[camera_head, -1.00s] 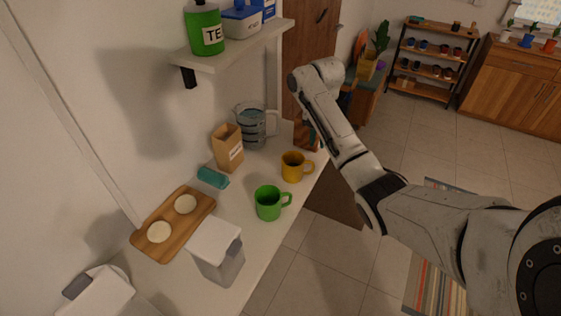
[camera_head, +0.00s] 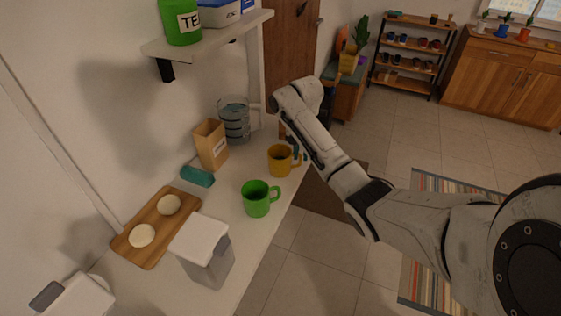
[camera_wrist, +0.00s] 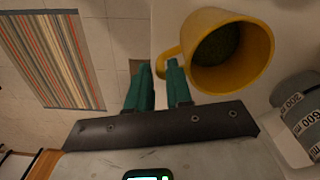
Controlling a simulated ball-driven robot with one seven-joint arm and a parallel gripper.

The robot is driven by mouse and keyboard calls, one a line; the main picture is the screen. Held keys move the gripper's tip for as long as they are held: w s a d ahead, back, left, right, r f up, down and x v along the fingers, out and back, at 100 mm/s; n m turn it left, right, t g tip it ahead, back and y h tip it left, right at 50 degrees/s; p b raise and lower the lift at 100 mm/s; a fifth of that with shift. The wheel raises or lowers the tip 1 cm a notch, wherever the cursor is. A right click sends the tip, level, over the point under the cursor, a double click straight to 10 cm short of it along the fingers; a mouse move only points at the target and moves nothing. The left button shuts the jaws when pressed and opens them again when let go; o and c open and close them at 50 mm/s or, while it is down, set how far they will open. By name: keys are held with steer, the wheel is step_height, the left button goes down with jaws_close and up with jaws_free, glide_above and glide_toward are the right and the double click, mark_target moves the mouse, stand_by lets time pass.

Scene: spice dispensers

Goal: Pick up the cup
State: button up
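A yellow cup (camera_head: 280,160) stands on the white counter (camera_head: 232,255), with dark contents or a dark inside. It also shows large in the wrist view (camera_wrist: 232,55), its handle pointing left. A green cup (camera_head: 257,200) stands nearer. In the head view my arm largely hides the gripper, behind and right of the yellow cup.
A measuring jug (camera_head: 234,120) and a cardboard carton (camera_head: 210,145) stand behind the cups. A teal item (camera_head: 197,176), a wooden board (camera_head: 140,237) and a lidded container (camera_head: 205,255) lie nearer. A shelf (camera_head: 220,38) overhangs the left. Floor is free right of the counter.

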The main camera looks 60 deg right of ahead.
steer(key=shift+f, duration=0.95)
jaws_close()
